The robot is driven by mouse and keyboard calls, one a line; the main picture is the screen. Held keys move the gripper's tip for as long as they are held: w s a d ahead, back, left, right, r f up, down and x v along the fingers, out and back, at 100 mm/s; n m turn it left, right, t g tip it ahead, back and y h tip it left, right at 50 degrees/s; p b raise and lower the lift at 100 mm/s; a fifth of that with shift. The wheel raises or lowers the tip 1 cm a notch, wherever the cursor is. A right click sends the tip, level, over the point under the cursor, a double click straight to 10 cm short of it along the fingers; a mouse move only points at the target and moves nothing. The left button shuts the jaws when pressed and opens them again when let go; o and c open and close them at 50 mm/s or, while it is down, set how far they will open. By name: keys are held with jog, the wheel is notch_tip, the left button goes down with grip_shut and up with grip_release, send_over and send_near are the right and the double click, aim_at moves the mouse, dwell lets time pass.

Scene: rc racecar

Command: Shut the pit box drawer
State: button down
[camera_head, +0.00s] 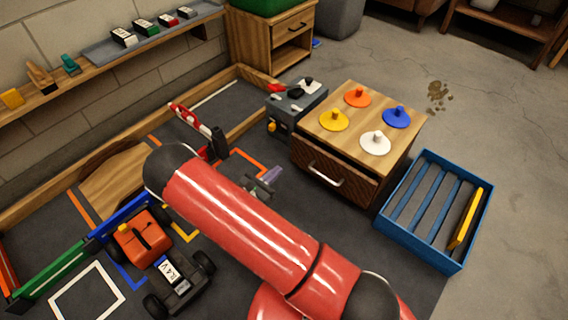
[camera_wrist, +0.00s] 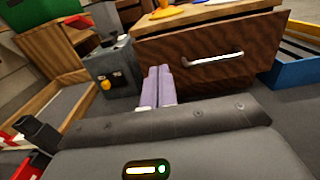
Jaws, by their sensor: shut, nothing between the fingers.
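The pit box (camera_head: 398,143) is a wooden cabinet with colored knobbed discs on top. Its dark brown drawer (camera_head: 346,191) has a silver bar handle (camera_head: 326,176). The drawer front stands out a little, with a dark gap under the top. The drawer front (camera_wrist: 240,73) and handle (camera_wrist: 212,61) also show in the wrist view. My gripper (camera_head: 272,175) is shut and empty, left of the handle. In the wrist view, its lavender fingers (camera_wrist: 159,72) are together before the left part of the drawer front; whether they touch it cannot be told.
A grey box with a yellow knob (camera_head: 292,107) stands left of the pit box. A blue slatted crate (camera_head: 417,248) stands at its right. An orange and black car (camera_head: 150,245) sits on the mat at lower left. Open floor lies at the right.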

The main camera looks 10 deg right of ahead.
jog(key=c, duration=2)
grip_release()
jog(key=shift+s+a, duration=0.2)
jog(key=shift+a, duration=0.05)
jog(key=shift+o, duration=1.2)
jog(key=n+g+h+p, duration=0.1)
jog(key=n+g+h, duration=0.45)
jog(key=g, duration=0.85)
send_near(324, 176)
jog(key=d+n+y, duration=0.1)
jog(key=d+n, duration=0.1)
jog(key=x, duration=0.8)
jog(key=shift+r+p, duration=0.25)
jog(key=shift+p, duration=0.1)
jog(key=shift+a, duration=0.1)
grip_shut()
